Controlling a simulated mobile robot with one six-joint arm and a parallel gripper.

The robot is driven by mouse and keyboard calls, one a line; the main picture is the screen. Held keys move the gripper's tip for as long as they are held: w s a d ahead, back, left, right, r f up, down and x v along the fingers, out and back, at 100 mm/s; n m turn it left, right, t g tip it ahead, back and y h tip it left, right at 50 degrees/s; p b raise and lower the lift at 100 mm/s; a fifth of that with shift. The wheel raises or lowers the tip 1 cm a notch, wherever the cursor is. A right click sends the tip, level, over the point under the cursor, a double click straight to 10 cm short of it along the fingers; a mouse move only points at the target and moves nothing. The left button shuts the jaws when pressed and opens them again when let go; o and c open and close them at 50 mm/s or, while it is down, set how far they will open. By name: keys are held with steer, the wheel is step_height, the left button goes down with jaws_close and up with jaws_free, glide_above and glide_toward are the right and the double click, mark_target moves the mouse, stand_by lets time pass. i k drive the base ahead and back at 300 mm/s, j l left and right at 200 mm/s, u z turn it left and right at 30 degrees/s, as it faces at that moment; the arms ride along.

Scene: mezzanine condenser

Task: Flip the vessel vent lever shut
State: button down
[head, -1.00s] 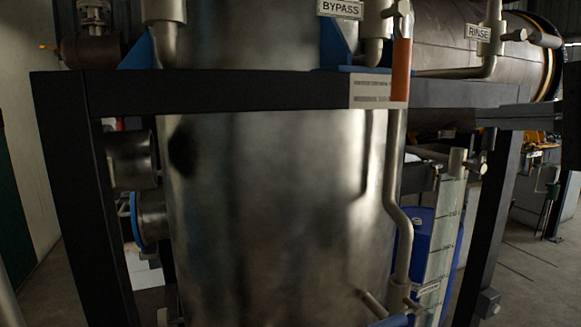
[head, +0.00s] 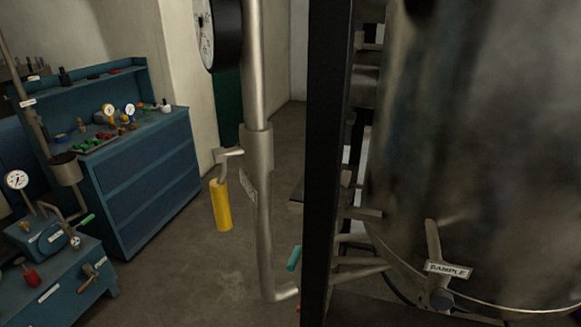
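A lever with a yellow grip (head: 222,205) hangs downward from a valve body (head: 258,150) on a vertical grey pipe (head: 254,70), left of a black post. A small tilted tag (head: 249,188) is on the pipe beside it; I cannot read it, so I cannot tell whether this is the vent lever. The large metal vessel (head: 470,130) fills the right side, with a tag reading SAMPLE (head: 448,269) on a fitting low at its front. A teal handle (head: 295,258) shows low beside the post. My gripper is not in view.
The black frame post (head: 325,150) stands between the pipe and the vessel. A pressure gauge (head: 207,35) is at the top of the pipe. A blue workbench (head: 145,185) and a blue unit with gauges (head: 55,270) stand at left. Bare floor (head: 225,265) lies between.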

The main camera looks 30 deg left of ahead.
mark_target(218, 186)
steer(key=u, duration=1.95)
steer(key=i+j+u, duration=0.25)
